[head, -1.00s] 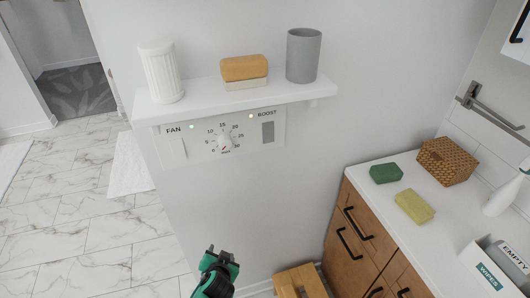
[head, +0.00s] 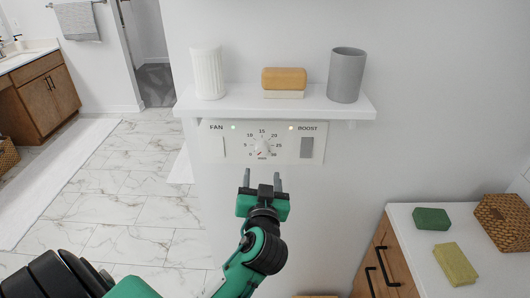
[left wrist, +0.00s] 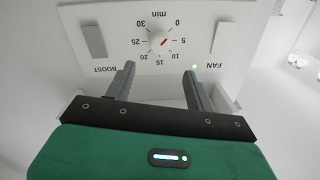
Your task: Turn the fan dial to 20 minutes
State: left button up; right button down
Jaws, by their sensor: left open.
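The fan dial (head: 262,147) is a white round knob on a white wall panel (head: 213,155) marked FAN and BOOST, with numbers from 0 to 30 around it. The dial also shows upside down in the left wrist view (left wrist: 156,39). My left gripper (head: 262,178) is just below the panel in the head view, fingers open and pointing up towards it. In the left wrist view its fingers (left wrist: 159,72) frame the space in front of the dial, empty and apart from it. My right gripper is out of view.
A white shelf (head: 275,102) juts out above the panel. It holds a white ribbed cup (head: 208,75), a stacked orange block (head: 284,79) and a grey cup (head: 346,75). A counter with green (head: 432,219) and yellow (head: 455,263) sponges stands at right.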

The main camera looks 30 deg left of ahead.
aim_at(262, 151)
pick_arm(q)
jog(key=p+x, duration=0.2)
jog(key=x, duration=0.7)
jog(key=shift+w+r+p, duration=0.1)
jog(key=shift+p, duration=0.25)
jog(key=shift+w+a, duration=0.25)
jog(key=shift+w, duration=0.05)
jog(key=shift+c, duration=0.2)
jog(key=c, duration=0.7)
jog(key=shift+c, duration=1.2)
